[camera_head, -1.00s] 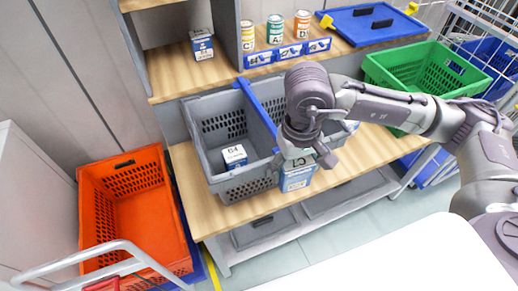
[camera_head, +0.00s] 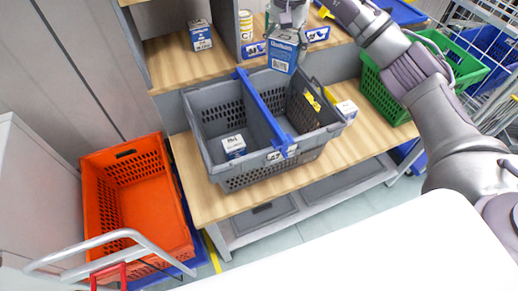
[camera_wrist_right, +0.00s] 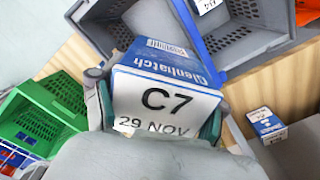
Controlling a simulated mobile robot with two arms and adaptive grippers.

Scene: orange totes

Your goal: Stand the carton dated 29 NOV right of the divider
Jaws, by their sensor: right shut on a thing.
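My right gripper (camera_head: 290,14) is shut on a blue and white carton (camera_head: 283,54). In the right wrist view the carton (camera_wrist_right: 165,98) shows C7 and 29 NOV on its white top, between the two fingers. It hangs near the rear edge of the grey tote (camera_head: 240,183), beyond the blue divider (camera_head: 262,105). Its height above the tote is hard to tell. The divider splits the tote into left and right compartments. A small white and blue carton (camera_head: 233,146) is in the left compartment. My left gripper is not in view.
Another carton (camera_head: 346,109) lies right of the tote. A yellow patch (camera_head: 312,101) shows in the tote's right part. A green crate (camera_head: 430,72) is right, an orange tote (camera_head: 130,200) left.

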